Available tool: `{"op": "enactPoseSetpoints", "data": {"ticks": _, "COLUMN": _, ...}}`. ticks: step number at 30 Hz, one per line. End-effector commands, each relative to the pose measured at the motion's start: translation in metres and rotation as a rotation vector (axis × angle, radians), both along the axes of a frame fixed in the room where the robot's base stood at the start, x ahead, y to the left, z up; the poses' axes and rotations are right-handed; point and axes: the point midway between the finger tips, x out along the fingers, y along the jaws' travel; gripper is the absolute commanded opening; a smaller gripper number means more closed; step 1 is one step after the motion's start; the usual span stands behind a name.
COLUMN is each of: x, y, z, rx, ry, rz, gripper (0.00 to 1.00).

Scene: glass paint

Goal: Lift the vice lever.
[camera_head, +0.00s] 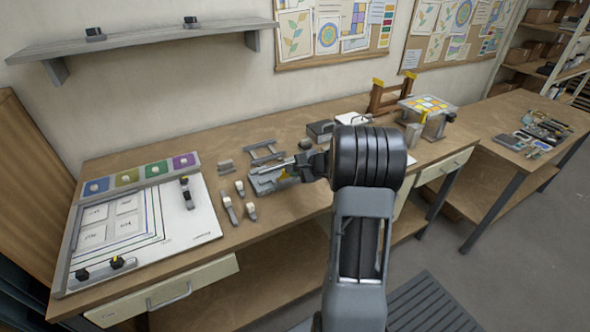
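The workbench (290,215) also bears several small pale tools (230,209) left of the vice and a grey frame (264,152) behind it. A white drawing board (190,228) fills the left end. A stand with a coloured glass panel (428,104) is at the right.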

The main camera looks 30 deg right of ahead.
Motion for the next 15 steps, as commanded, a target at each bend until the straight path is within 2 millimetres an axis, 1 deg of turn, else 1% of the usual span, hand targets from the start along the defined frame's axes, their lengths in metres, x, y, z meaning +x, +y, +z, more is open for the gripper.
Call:
{"op": "enactPoseSetpoints", "data": {"ticks": 2, "x": 0.0019, "y": -0.0003, "z": 0.0038, "rx": -0.001, "ry": -0.009, "rz": -0.001, "gripper": 0.0}}
{"op": "enactPoseSetpoints", "data": {"ticks": 3, "x": 0.002, "y": -0.0003, "z": 0.0039, "rx": -0.001, "ry": -0.009, "rz": -0.001, "gripper": 0.22}}
{"op": "enactPoseSetpoints", "data": {"ticks": 9, "x": 0.0014, "y": -0.0003, "z": 0.0028, "rx": -0.001, "ry": -0.006, "rz": -0.001, "gripper": 0.41}}
{"op": "enactPoseSetpoints", "data": {"ticks": 10, "x": 0.0013, "y": -0.0003, "z": 0.0026, "rx": -0.001, "ry": -0.005, "rz": -0.001, "gripper": 0.43}}
{"op": "enactPoseSetpoints", "data": {"ticks": 15, "x": 0.001, "y": -0.0003, "z": 0.0019, "rx": 0.0, "ry": -0.004, "rz": -0.001, "gripper": 0.43}}
